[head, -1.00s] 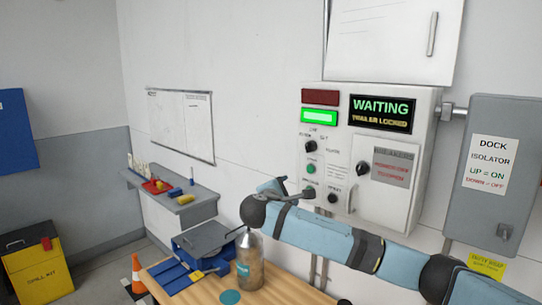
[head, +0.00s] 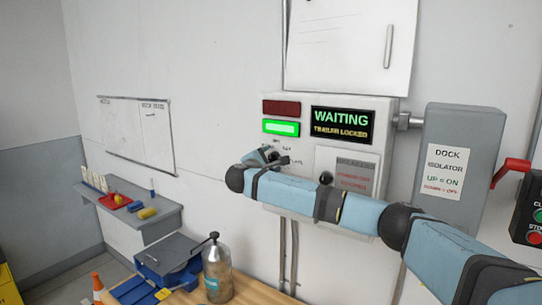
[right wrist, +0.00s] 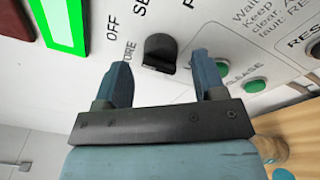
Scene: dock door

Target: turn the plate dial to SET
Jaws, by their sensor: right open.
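The plate dial (right wrist: 160,50) is a black knob on the white panel in the right wrist view, with OFF, a partly cut-off SE label and another cut-off label around it. I cannot tell which label it points to. My right gripper (right wrist: 162,68) is open, its two blue fingers on either side of the dial's near edge; contact is not clear. In the head view my right gripper (head: 270,156) is at the left of the control box (head: 385,110), below the lit green strip, and hides the dial there. My left gripper is not in view.
The display (head: 342,124) reads WAITING, TRAILER LOCKED. A grey isolator box (head: 462,125) with a red lever (head: 511,170) stands right. A metal bottle (head: 217,272) stands on the wooden table below.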

